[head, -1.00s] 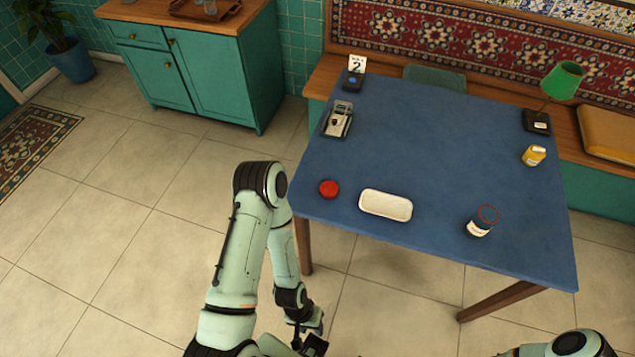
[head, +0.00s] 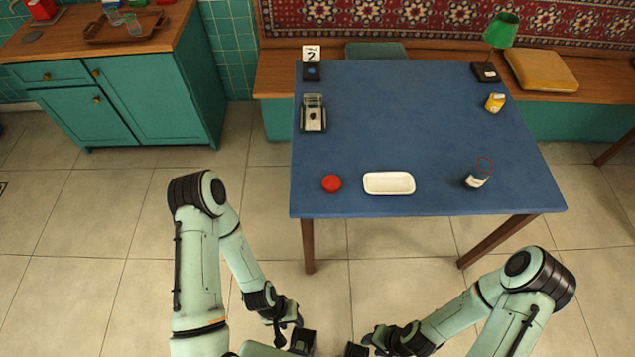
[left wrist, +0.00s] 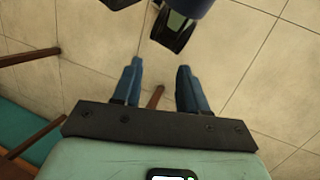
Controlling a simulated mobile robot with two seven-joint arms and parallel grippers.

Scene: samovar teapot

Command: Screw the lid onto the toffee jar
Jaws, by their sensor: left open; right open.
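The red lid (head: 332,183) lies flat on the blue table near its front left edge. The toffee jar (head: 477,176), with a white label and a red ring at its open-looking top, stands upright near the front right. A white oblong tray (head: 389,177) lies between them. My left gripper (head: 302,342) is in front of the table, below its edge; its two blue fingers (left wrist: 160,85) are apart and empty in the left wrist view. My right gripper (head: 356,349) is at the bottom of the head view, partly cut off, open, away from the objects.
The blue table (head: 400,120) also carries a glass-topped box (head: 313,114), a number 2 sign (head: 311,54), a yellow jar (head: 495,102) and a green lamp (head: 502,32). Its middle is clear. A teal cabinet (head: 150,100) stands left. Table legs stand in front.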

